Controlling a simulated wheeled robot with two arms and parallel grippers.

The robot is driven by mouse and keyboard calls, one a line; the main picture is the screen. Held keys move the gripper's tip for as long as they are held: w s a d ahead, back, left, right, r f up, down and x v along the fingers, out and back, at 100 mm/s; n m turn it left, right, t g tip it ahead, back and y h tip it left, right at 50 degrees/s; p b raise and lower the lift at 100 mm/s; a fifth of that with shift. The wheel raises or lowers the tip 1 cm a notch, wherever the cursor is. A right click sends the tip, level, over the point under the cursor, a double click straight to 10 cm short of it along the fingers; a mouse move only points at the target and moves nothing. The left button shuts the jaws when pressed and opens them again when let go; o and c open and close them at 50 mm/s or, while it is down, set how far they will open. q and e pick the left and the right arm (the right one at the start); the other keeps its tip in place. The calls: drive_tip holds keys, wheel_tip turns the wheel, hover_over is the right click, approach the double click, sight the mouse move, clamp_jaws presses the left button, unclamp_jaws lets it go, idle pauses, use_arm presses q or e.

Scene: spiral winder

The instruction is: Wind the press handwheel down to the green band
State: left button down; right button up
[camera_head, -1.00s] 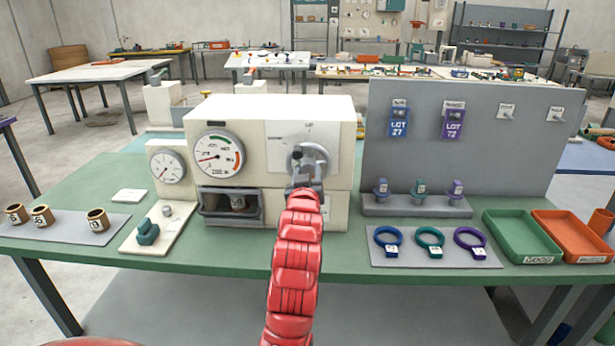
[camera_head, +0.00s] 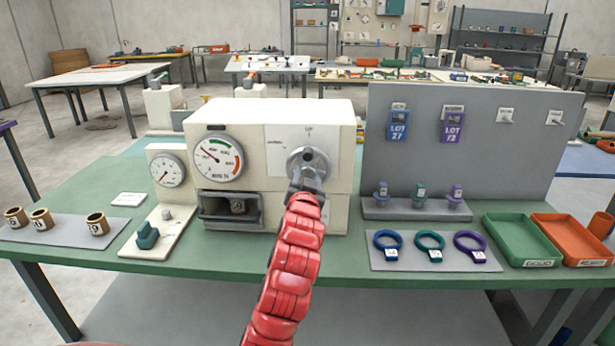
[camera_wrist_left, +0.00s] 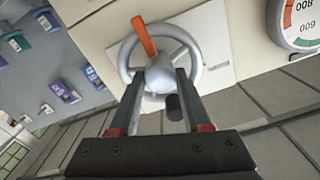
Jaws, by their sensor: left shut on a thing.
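The press (camera_head: 265,115) is a cream box on the green bench. Its grey handwheel (camera_head: 310,154) is on the front right; in the left wrist view the wheel (camera_wrist_left: 195,40) shows a silver rim and an orange spoke. A black knob (camera_wrist_left: 174,106) shows between the fingers there. The large dial (camera_head: 219,158) has a green band at its top; its needle points up-left, short of the band. My right gripper is out of view.
A smaller gauge (camera_head: 167,170) stands left of the large dial.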

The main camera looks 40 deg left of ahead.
use_arm(q)
drive_tip(key=shift+f, duration=0.2)
drive_tip(key=shift+c, duration=1.8)
unclamp_jaws()
drive_tip(key=shift+r, duration=0.1)
drive_tip(key=shift+s+d, duration=0.25)
drive_tip(key=shift+s, duration=0.2)
drive_tip(key=p+v, duration=1.6)
drive_tip(key=p, duration=0.3)
drive_tip(key=shift+d, duration=0.2)
